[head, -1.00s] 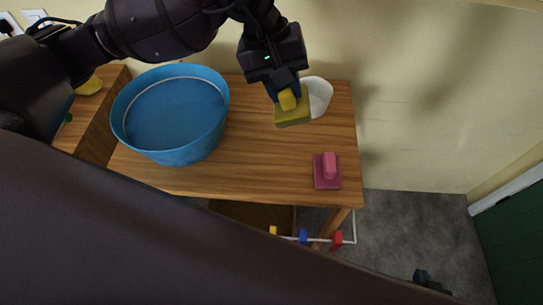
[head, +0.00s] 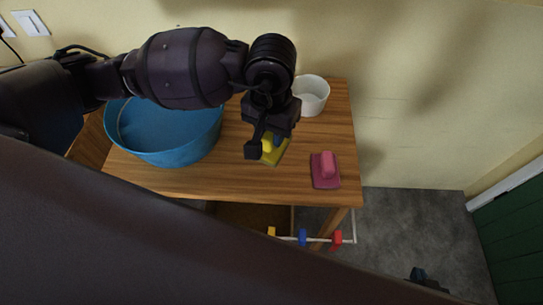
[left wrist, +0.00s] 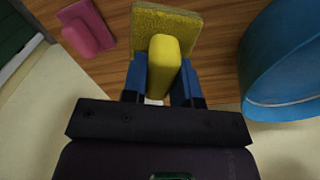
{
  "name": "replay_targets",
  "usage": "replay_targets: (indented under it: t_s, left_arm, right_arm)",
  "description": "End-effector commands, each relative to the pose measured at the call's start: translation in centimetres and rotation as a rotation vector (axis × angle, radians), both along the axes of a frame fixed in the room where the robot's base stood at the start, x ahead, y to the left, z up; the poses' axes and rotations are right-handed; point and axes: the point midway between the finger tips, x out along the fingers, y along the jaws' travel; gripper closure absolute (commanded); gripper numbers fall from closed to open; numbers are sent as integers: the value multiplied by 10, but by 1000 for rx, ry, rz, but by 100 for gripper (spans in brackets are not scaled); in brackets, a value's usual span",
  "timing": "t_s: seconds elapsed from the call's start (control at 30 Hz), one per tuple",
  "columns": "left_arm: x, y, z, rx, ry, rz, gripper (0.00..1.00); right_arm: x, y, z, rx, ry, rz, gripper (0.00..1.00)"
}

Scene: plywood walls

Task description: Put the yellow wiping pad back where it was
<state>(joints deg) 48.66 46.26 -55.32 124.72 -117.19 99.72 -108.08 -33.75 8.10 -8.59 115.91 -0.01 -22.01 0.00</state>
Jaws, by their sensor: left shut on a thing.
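The yellow wiping pad (head: 277,154) has a flat base and a raised yellow handle. My left gripper (head: 265,143) is shut on that handle, its blue fingers on both sides in the left wrist view (left wrist: 162,82). The pad is over the wooden table (head: 240,185), left of the pink pad (head: 326,178); I cannot tell whether it touches the tabletop. The arm hides part of it in the head view. A dark piece at the lower right of the head view looks like my right gripper (head: 422,279); its fingers cannot be made out.
A blue basin (head: 165,153) stands on the table's left part. A white bowl (head: 312,96) stands at the back right, behind the pads. A rail with coloured pieces (head: 303,238) hangs below the front edge. The tabletop between basin and pink pad is otherwise clear.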

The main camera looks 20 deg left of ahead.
Motion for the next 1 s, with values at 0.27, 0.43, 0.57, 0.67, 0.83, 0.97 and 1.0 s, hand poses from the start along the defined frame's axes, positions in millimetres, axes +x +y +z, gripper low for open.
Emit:
replay_targets:
  t_s: [0.27,0.43,0.57,0.67,0.83,0.97,1.0]
  left_arm:
    - [-1,0,-48,-2,3,1,92]
    - [0,0,-56,-2,0,0,92]
    - [-1,0,-68,-1,3,1,92]
    - [-1,0,-82,-1,4,2,92]
    - [0,0,-98,-1,0,1,92]
    - [0,0,-97,-1,-2,0,92]
    - [0,0,-97,-1,-2,0,92]
  right_arm:
    - [2,0,0,-1,-5,4,100]
    - [3,0,-1,-4,-5,5,100]
    - [2,-1,-3,-6,-2,8,100]
    - [1,-1,-5,-7,2,8,100]
    - [2,-1,-7,-6,4,9,100]
    - [3,-1,-5,-6,0,9,100]
    - [3,0,-5,-6,0,9,100]
